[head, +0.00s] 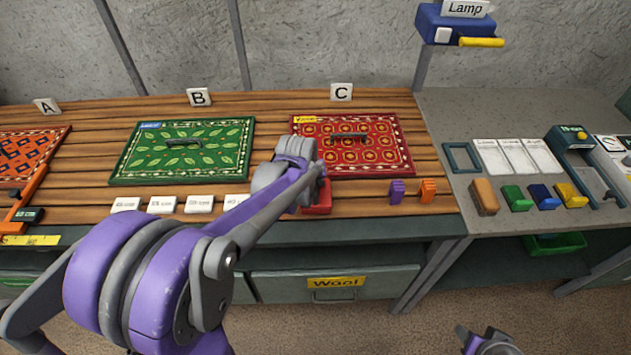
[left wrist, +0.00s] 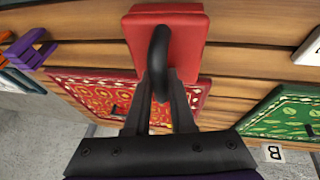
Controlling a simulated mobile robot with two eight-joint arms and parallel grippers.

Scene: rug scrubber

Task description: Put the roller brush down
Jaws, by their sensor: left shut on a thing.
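A red block with a curved black handle, which I take for the roller brush (head: 317,203), is at the front of the wooden table, in front of rug C. In the left wrist view the roller brush (left wrist: 190,30) shows from above, red and flat-topped. My left gripper (head: 312,172) is shut on its black handle; the fingers also show in the left wrist view (left wrist: 162,92). I cannot tell whether the brush touches the planks. My arm hides part of it. A part of my right arm (head: 487,342) shows at the bottom edge; its jaws are unclear.
The red rug (head: 375,160) lies behind the brush, the green rug (head: 185,180) to its left. White cards (head: 199,204) line the front edge. A purple clip (head: 397,191) and an orange clip (head: 427,191) stand right of the brush. A grey counter (head: 470,215) holds coloured blocks.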

